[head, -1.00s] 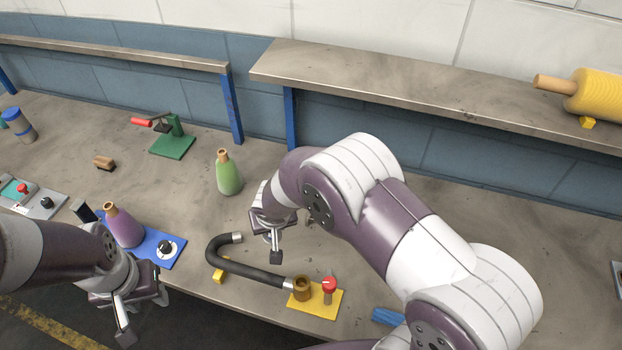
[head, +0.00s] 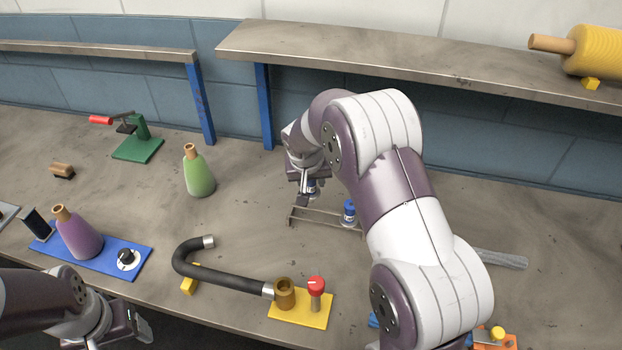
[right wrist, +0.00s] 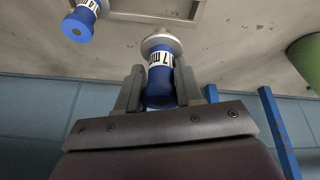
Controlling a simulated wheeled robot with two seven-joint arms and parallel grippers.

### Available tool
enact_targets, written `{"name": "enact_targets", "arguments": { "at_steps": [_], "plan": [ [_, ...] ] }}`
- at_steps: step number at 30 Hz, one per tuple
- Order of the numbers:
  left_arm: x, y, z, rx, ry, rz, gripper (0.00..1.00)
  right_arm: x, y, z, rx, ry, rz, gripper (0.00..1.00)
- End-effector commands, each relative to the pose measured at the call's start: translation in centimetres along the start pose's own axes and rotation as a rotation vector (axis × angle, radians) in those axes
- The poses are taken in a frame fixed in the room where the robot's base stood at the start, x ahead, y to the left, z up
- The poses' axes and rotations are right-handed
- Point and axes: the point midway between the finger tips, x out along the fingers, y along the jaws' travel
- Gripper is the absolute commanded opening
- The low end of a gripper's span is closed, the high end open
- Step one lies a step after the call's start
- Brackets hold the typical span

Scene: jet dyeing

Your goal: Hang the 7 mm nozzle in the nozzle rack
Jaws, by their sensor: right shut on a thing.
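My right gripper (head: 303,196) is shut on the 7 mm nozzle (head: 313,188), a blue piece with a white label and a pale metal end. In the right wrist view, the nozzle (right wrist: 159,75) sits between the two fingers (right wrist: 158,92), its label partly readable. The nozzle rack (head: 325,225) is a low grey metal frame under and beside my right gripper. Another blue nozzle (head: 348,212) is at its right end; its label (right wrist: 80,20) seems to start with 14. Whether the held nozzle touches the rack I cannot tell. My left gripper (head: 125,325) is low at the left, its fingers unclear.
A green bottle (head: 199,172) stands left of the rack. A black hose (head: 225,277) and a yellow plate (head: 312,312) with a red knob lie in front. A purple bottle (head: 78,235) stands on a blue plate (head: 100,254). A raised shelf (head: 400,67) runs behind.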

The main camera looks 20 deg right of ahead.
Motion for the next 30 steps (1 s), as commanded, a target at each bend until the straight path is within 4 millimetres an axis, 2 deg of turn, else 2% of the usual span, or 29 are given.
{"name": "enact_targets", "arguments": {
  "at_steps": [4, 18, 30],
  "plan": [
    [-0.4, 0.0, -0.1, 0.0, 0.0, 0.0, 0.68, -0.2, 0.0, 0.0, -0.015, -0.001, -0.01, 0.0],
    [3.6, 0.0, 0.4, 0.0, -0.001, 0.0, 0.68, 3.8, -0.5, 1.5, -0.016, 0.001, -0.01, 0.0],
    [3.4, 0.0, 0.4, 0.0, 0.0, 0.0, 0.68, 3.4, -0.4, 1.4, -0.018, 0.0, -0.011, 0.0]
  ]
}}
